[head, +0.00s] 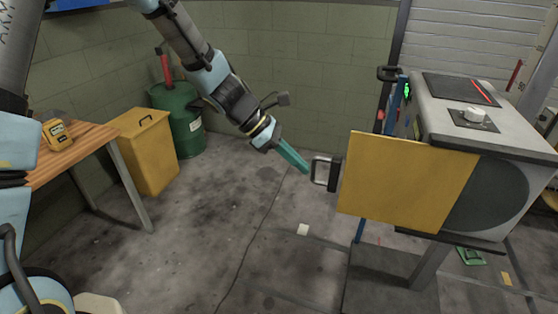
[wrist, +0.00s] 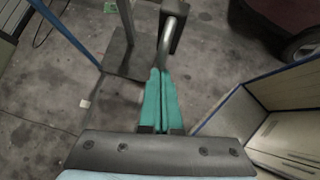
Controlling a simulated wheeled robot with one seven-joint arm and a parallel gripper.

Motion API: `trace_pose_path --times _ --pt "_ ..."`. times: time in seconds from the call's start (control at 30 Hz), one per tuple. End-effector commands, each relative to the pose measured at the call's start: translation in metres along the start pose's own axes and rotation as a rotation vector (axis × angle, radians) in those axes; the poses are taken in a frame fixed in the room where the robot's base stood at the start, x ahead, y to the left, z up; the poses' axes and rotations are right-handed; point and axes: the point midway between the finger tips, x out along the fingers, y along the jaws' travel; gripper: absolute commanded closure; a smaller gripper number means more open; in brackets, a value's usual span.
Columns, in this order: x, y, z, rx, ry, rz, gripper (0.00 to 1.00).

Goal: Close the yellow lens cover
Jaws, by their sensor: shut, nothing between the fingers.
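The yellow lens cover (head: 405,182) is a flat square panel on the front of the grey machine (head: 470,110) in the head view. It overlaps the left part of the dark round lens (head: 495,197), whose right part shows bare. A metal handle (head: 320,173) stands on the cover's left edge, and it also shows in the wrist view (wrist: 168,42). My gripper (head: 306,170) has teal fingers pressed together and empty. Its tips (wrist: 159,72) are at the handle's left side; I cannot tell whether they touch it.
A wooden bench (head: 75,150), a yellow bin (head: 145,150) and a green tank (head: 180,118) stand at the left. The floor between them and the machine is mostly clear, with a thin cable (head: 240,262) on it.

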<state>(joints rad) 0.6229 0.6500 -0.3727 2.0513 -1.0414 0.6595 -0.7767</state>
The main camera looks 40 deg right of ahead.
Motion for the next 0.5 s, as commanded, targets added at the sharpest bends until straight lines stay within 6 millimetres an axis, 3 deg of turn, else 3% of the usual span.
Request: trace_pose_path --times 0.2,0.5 --pt "0.048 -0.015 0.046 0.004 -0.002 -0.005 1.00" --pt "0.094 -0.027 0.094 0.003 -0.001 -0.003 1.00"
